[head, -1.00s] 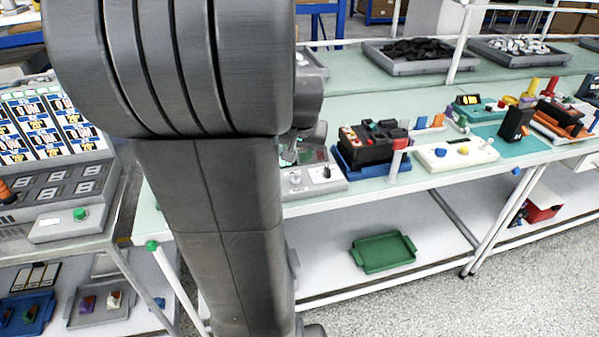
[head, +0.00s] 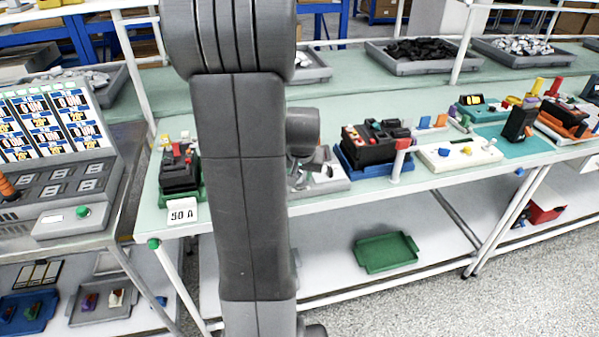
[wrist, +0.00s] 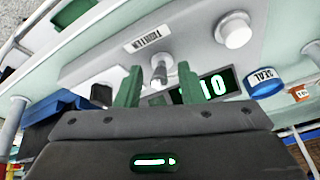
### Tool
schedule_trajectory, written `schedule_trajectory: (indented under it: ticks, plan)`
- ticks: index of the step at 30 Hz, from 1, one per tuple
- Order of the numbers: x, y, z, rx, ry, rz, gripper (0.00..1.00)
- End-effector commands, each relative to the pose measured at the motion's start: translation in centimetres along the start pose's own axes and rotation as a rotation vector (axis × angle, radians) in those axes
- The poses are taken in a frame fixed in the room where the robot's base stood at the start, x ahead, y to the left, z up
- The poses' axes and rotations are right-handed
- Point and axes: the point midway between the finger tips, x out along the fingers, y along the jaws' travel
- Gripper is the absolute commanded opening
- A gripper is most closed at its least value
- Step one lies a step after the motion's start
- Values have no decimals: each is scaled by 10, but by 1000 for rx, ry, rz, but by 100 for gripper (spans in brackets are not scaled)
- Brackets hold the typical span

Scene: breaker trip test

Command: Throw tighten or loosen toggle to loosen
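The tighten or loosen toggle (wrist: 158,66) is a small silver lever on a pale grey control panel (wrist: 100,62). In the wrist view a label (wrist: 147,38), which appears to read TIGHTEN upside down, lies just beyond it. My gripper (wrist: 160,72) is open, and its two green fingers appear on either side of the toggle with gaps; I cannot tell whether they reach down around it. In the head view, the panel (head: 333,178) shows at the bench front, and my arm hides part of it and most of my gripper.
A white round knob (wrist: 234,31) and a lit green display (wrist: 214,86) are on the panel. A blue SEAL button (wrist: 264,82) stands to the right. A black breaker in a blue holder (head: 372,150) sits right of the panel. A 50 A card (head: 182,211) stands at left.

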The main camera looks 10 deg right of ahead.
Motion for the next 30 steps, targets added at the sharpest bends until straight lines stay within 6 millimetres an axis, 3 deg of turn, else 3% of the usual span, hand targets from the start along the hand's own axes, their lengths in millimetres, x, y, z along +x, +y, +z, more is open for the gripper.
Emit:
schedule_trajectory:
  ticks: [2,7,8,20,30]
  plan:
    - [0,0,0,0,0,0,35]
    - [0,0,0,0,0,0,2]
    - [0,0,0,0,0,0,0]
    - [-3,-2,-4,-5,-49,20,0]
    - [-4,-6,-15,-20,-273,113,0]
